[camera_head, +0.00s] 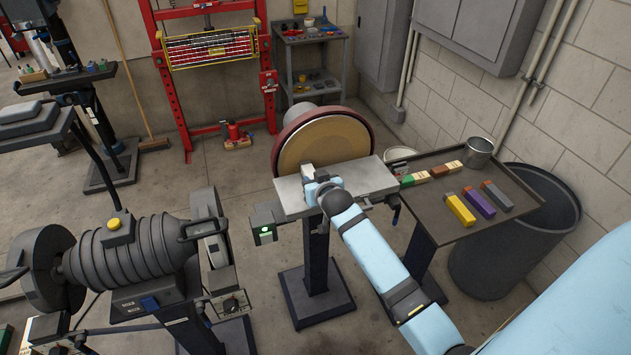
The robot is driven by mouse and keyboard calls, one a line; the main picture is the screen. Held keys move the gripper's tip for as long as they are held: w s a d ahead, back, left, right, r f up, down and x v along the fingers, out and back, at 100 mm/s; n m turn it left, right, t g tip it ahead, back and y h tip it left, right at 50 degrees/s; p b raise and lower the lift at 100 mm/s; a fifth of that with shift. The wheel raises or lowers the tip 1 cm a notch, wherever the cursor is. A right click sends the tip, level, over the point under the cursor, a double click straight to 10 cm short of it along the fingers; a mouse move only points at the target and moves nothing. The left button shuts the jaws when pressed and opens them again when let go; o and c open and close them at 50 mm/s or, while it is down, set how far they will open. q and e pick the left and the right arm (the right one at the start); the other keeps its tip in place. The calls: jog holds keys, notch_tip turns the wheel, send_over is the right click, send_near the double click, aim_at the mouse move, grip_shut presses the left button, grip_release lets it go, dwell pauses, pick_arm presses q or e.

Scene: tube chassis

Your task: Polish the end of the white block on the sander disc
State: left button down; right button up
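The sander disc (326,142) is a large tan disc in a dark red housing, standing upright behind a grey metal work table (368,178). My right arm reaches in from the lower right. Its gripper (312,181) is over the left part of the table, just in front of the disc. A small white block (308,171) shows at the fingertips, on the disc side, and the gripper appears shut on it. The wrist hides much of the fingers and block. I cannot tell whether the block touches the disc. My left gripper is not in view.
A dark side tray (440,221) at the right holds several coloured bars and a metal can (478,152). A dark bin (508,262) stands beneath it. The sander's switch box (265,233) shows a green light. A large grey motor machine (140,250) stands at the left.

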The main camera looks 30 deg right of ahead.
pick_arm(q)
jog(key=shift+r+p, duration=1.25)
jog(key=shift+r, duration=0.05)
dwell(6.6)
